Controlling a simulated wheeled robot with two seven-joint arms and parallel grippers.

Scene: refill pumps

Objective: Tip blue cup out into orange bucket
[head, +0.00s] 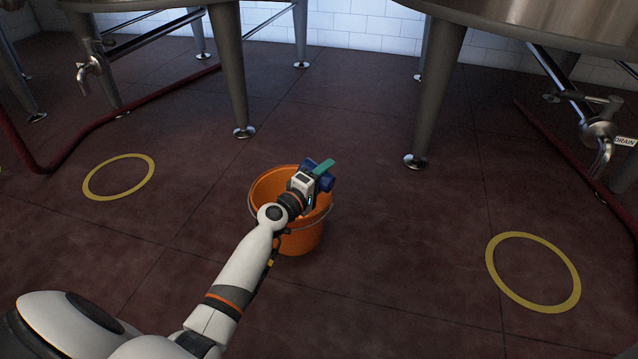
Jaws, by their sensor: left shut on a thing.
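The orange bucket (298,238) stands upright on the dark red tiled floor near the middle of the head view. My left gripper (314,182) is over the right part of the bucket's mouth, shut on the blue cup (327,181). Only parts of the cup show beside the gripper, and a green piece lies across it. The cup seems tilted, but I cannot tell where its mouth points or what is in it. My arm and gripper hide part of the bucket's inside. My right gripper is not in view.
Steel tanks on legs stand behind, with a leg (232,75) at left and another (436,95) at right. Taps (88,70) and a drain tap (600,140) hang at the sides. Yellow floor rings (147,185) and (490,262) flank the bucket. Red hoses lie along both sides.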

